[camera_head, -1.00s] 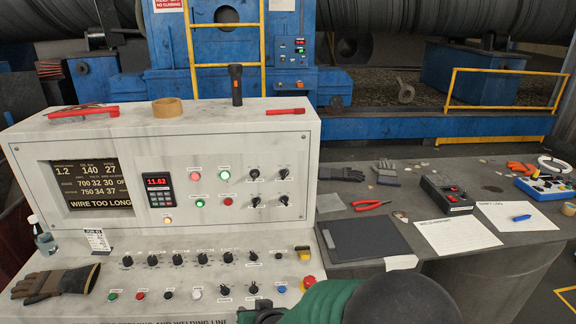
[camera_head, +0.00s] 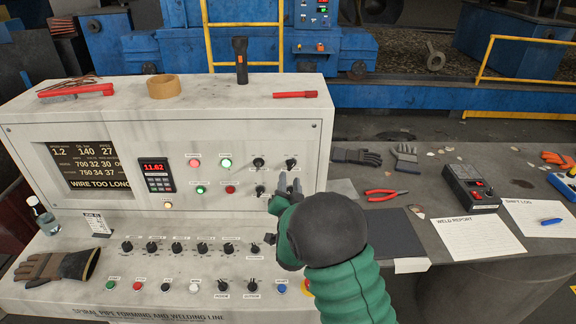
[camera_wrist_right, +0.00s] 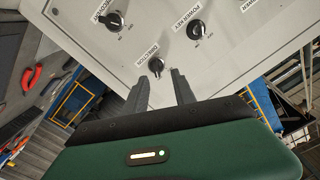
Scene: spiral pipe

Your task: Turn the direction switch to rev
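The direction switch (camera_wrist_right: 156,66) is a small black rotary knob on the pale panel, under a label that reads as DIRECTION in the right wrist view. My right gripper (camera_wrist_right: 159,77) is open, with its two dark fingers apart and the knob showing between and just beyond their tips. I cannot tell whether they touch it. In the head view my right gripper (camera_head: 289,184) is at the right end of the upright panel, and its fingers and hand cover the lower right knob there. My left gripper is not in view.
Other black knobs (camera_head: 258,162) and lit buttons (camera_head: 226,163) sit close by on the console (camera_head: 230,110). A lower row of knobs (camera_head: 203,248) is on the sloping panel. A flashlight (camera_head: 241,60) stands on top. The table to the right holds pliers (camera_head: 382,195), gloves and papers.

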